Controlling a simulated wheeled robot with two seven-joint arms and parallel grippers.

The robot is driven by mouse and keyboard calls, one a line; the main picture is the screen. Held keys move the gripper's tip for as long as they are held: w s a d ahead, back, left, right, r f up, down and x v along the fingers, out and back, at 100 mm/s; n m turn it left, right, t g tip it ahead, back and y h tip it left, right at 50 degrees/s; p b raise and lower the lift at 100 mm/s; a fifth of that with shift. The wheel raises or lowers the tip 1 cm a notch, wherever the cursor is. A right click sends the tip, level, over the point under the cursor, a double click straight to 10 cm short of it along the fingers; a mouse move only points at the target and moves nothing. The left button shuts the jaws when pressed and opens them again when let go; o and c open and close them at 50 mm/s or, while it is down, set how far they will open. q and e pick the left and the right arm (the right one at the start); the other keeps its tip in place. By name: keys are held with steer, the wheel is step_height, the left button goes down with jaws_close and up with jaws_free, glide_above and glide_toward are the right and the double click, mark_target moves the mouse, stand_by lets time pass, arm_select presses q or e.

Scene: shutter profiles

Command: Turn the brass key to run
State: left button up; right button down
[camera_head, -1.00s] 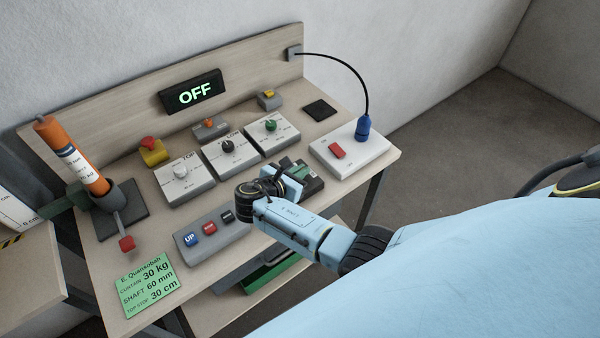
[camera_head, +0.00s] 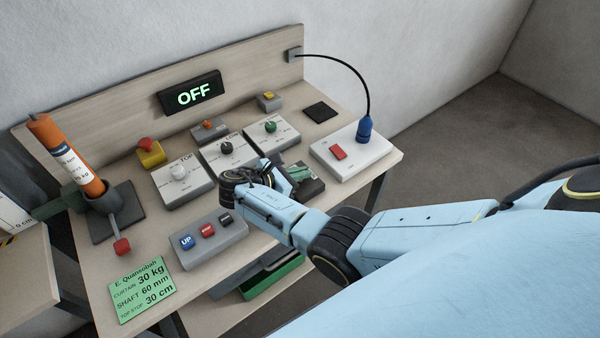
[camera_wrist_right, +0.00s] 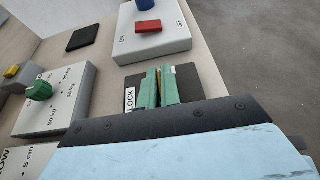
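The brass key (camera_wrist_right: 159,80) shows only as a thin yellowish sliver in the right wrist view, between the two green fingers of my right gripper (camera_wrist_right: 161,86). The fingers are close together, one on each side of it, and appear shut on it. The key stands over a dark plate (camera_wrist_right: 196,84) with a white LOCK label (camera_wrist_right: 130,99); most of the key is hidden by the fingers. In the head view my right gripper (camera_head: 297,174) is over the same plate, and the key cannot be made out. My left gripper is not in view.
A display (camera_head: 192,94) reads OFF. A white box with a red switch (camera_head: 339,152) stands right of the lock. Dial boxes, including one with a green knob (camera_head: 270,127), stand behind. A button box (camera_head: 208,240) and green card (camera_head: 142,289) lie left.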

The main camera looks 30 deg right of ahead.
steer(key=c, duration=1.6)
jaws_free()
steer(key=shift+d, duration=0.1)
steer(key=v, duration=1.3)
steer(key=shift+w+a+r+b, duration=0.1)
steer(key=shift+a+r+b, duration=0.1)
steer(key=shift+a+b, duration=0.1)
steer(key=shift+d, duration=0.1)
